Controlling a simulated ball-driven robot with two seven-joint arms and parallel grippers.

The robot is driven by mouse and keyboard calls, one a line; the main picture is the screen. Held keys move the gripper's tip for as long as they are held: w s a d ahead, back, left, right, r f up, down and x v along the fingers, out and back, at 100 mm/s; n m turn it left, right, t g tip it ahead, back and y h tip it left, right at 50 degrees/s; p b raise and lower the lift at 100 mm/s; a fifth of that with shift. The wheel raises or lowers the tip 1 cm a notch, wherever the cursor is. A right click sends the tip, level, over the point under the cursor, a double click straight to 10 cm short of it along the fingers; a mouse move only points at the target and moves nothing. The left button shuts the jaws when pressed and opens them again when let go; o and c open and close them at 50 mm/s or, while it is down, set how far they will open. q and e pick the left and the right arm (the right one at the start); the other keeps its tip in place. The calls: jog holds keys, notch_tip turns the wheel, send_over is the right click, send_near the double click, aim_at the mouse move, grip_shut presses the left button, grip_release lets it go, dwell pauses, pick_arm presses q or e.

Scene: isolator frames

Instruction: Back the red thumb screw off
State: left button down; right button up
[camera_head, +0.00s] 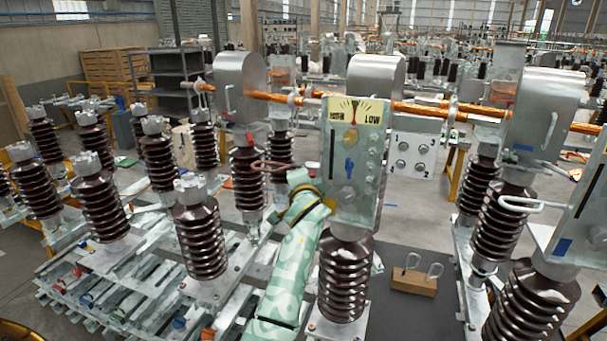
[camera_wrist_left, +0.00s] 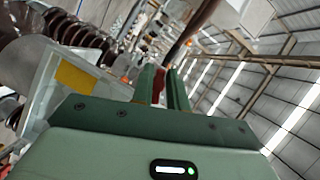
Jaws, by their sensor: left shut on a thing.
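In the left wrist view, my left gripper (camera_wrist_left: 163,74) has its two green fingers shut on a red piece (camera_wrist_left: 159,86), which I take to be the red thumb screw. Only a narrow strip of it shows between the fingers. In the head view, my green left arm rises from the bottom centre to the left edge of the gauge box (camera_head: 355,112); its fingers and the held screw cannot be made out there. A small red part (camera_head: 249,138) also shows below the left metal housing (camera_head: 240,88). My right gripper is in neither view.
Brown ribbed insulators (camera_head: 346,275) stand close to my arm on both sides. Copper bars (camera_head: 425,109) run behind the gauge box. A hook-like handle (camera_head: 272,166) sticks out left of it. A wooden block with metal loops (camera_head: 413,281) lies on the dark mat (camera_head: 400,318).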

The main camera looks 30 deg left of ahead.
pick_arm(q)
jog(key=shift+d+f+n+g+h, duration=0.15)
jog(key=shift+n+h, duration=0.8)
jog(key=shift+n, duration=0.6)
jog(key=shift+f+n+g+h, duration=0.15)
jog(key=shift+n+h, duration=0.8)
jog(key=shift+n, duration=0.6)
jog(key=c, duration=1.7)
grip_release()
jog(key=shift+w, duration=0.1)
jog(key=shift+r, duration=0.1)
